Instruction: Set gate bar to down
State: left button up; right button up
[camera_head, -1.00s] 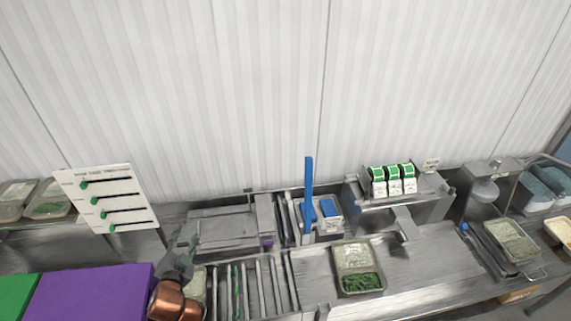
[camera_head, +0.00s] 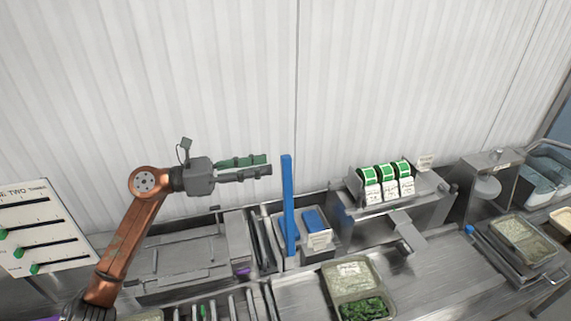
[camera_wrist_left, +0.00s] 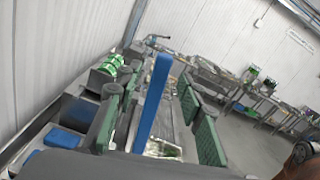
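The gate bar (camera_head: 289,205) is a blue upright post on the counter in the head view, beside a small blue-topped block (camera_head: 315,222). It stands up vertically. In the left wrist view the blue bar (camera_wrist_left: 152,105) shows between the two green-padded fingers. My left gripper (camera_head: 271,165) is open and empty, held level to the left of the bar's upper end, with its fingers pointing right toward it. A gap shows between the fingertips and the bar in the head view. My right gripper is not in view.
A tray of rice and greens (camera_head: 334,282) sits on the counter right of the bar. A dispenser with green-and-white rolls (camera_head: 385,178) stands behind it. A board with green sliders (camera_head: 38,222) is at the left. Rollers (camera_head: 215,304) lie at the front.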

aim_at(282, 161)
pick_arm(q)
jog(key=d, duration=0.2)
jog(key=d+p, duration=0.1)
jog(key=d, duration=0.1)
jog(key=w+d, duration=0.1)
jog(key=d, duration=0.1)
jog(key=shift+r+p, duration=0.2)
jog(key=shift+p, duration=0.1)
jog(key=shift+d+f, duration=0.1)
jog(key=shift+d, duration=0.5)
jog(key=shift+c, duration=0.7)
jog(key=c, duration=0.8)
grip_shut()
